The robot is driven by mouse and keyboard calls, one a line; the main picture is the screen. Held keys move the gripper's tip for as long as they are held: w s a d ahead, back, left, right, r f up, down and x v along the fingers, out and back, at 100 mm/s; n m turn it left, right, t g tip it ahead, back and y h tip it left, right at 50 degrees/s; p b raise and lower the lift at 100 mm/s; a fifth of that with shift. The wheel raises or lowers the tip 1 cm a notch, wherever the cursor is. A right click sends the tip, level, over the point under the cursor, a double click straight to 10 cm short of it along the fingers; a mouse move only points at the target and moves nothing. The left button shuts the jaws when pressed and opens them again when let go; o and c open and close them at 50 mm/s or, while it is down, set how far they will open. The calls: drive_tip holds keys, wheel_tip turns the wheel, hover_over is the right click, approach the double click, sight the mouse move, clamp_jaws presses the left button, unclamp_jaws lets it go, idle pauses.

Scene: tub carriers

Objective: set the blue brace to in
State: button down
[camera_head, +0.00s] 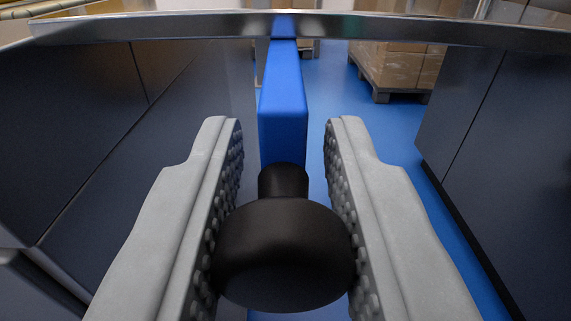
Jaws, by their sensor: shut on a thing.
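The blue brace (283,105) is a bar running away from me under a metal rail, in the middle of the head camera view. A black knob (284,255) with a narrower neck is at its near end. My gripper (284,225) has its two grey studded fingers on either side of the knob, shut on it. The knob hides the near end of the brace, and the contact at the fingers' inner faces is partly hidden.
A metal rail (150,25) crosses the top of the view. Dark panels stand at the left (75,125) and right (500,150). Cardboard boxes (395,65) on a pallet stand farther back on the blue floor (355,130).

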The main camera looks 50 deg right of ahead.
drive_tip(key=w+a, duration=0.5)
drive_tip(key=w, duration=0.1)
drive_tip(key=shift+w+a, duration=0.2)
drive_tip(key=c, duration=1.2)
unclamp_jaws()
drive_tip(key=shift+a, duration=0.1)
drive_tip(key=shift+v, duration=8.7)
drive_tip(key=shift+c, duration=0.4)
